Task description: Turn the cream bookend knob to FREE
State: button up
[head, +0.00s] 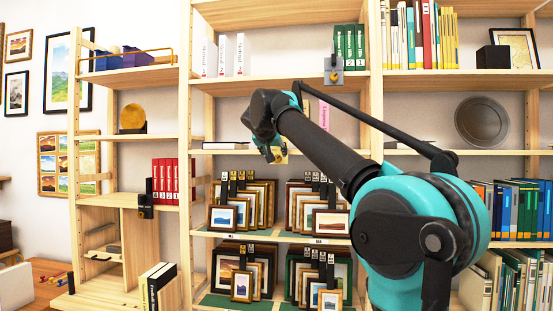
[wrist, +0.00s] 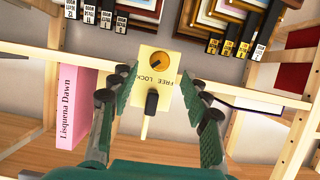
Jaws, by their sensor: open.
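The cream bookend (wrist: 143,70) is between the open fingers of my gripper (wrist: 160,80) in the wrist view. Its face carries a round brass-coloured knob (wrist: 160,62) with a dark pointer line, the words FREE and LOCK, and a black upright piece (wrist: 152,102). Which word the pointer marks, I cannot tell. One finger is on each side of the bookend, with visible gaps. In the head view the cream bookend (head: 281,156) is small and partly hidden by my gripper (head: 270,150), at the middle shelf.
A pink book (wrist: 75,105) stands left of the bookend in the wrist view. Labelled framed prints (wrist: 230,30) are close by. A black bookend (head: 146,202) stands by red books at left.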

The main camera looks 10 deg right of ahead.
aim_at(277, 158)
jog(key=shift+x, duration=2.7)
jog(key=shift+c, duration=0.4)
grip_shut()
